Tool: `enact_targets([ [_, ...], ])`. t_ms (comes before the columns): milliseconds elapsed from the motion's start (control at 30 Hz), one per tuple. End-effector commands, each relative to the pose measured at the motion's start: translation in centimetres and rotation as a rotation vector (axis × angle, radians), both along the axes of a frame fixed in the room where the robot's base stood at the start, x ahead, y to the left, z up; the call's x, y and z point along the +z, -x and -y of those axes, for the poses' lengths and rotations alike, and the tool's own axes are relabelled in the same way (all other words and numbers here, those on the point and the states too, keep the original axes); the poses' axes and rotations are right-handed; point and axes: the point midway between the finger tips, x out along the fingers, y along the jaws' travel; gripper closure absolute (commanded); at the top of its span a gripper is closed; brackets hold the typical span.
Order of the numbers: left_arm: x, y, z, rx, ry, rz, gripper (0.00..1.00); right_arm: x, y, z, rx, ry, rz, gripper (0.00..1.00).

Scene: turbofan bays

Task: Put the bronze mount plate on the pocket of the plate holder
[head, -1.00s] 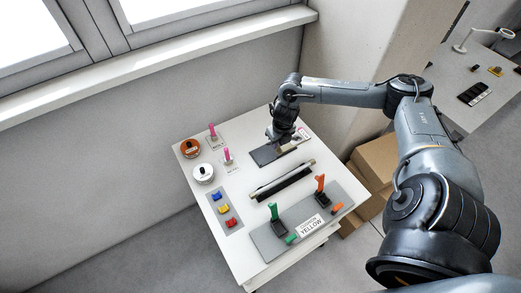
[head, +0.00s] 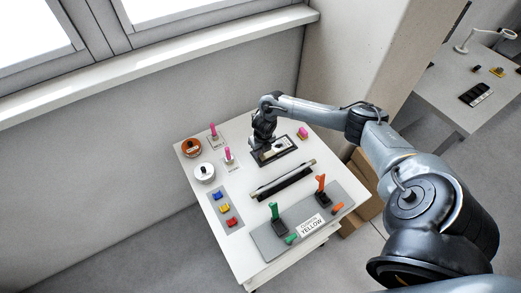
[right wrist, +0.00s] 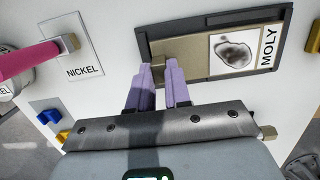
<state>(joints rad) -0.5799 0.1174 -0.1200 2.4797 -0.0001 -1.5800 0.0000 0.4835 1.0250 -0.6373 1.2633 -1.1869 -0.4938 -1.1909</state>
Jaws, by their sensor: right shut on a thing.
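The plate holder is a dark rectangular frame (head: 287,156) near the back of the white table; its frame also shows in the right wrist view (right wrist: 222,19). A bronze-tan plate (right wrist: 197,60) lies within the frame's outline, beside a white card with a grey picture and a MOLY label. I cannot tell whether the plate is fully down in the pocket. My right gripper (right wrist: 160,82) is over the left part of the holder, its purple fingers shut on a small tan block at the plate. In the head view my right gripper (head: 259,150) partly covers the holder. My left gripper is out of view.
A pink-handled piece (head: 303,132) stands right of the holder. A black bar (head: 283,181) lies in front. Left are pink pegs (head: 228,153), round containers (head: 204,172) and a tray of coloured blocks (head: 233,211). A grey board (head: 270,243) with green and orange handles is nearest.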

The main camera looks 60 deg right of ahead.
Motion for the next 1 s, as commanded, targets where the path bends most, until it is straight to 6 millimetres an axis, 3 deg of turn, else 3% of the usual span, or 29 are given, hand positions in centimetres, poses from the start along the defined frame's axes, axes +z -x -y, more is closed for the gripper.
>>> enact_targets([
  [467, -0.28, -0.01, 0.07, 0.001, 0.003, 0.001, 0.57, -0.65, -0.09, 0.09, 0.000, 0.002, 0.003, 1.00],
  [500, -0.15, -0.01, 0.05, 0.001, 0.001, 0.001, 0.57, -0.61, -0.02, 0.04, 0.000, 0.001, 0.002, 0.76],
  [633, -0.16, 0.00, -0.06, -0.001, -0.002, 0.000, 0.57, -0.59, -0.02, 0.04, 0.000, 0.001, 0.002, 0.57],
  [1000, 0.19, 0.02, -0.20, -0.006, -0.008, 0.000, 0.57, -0.17, -0.03, 0.05, 0.000, 0.001, 0.002, 0.57],
])
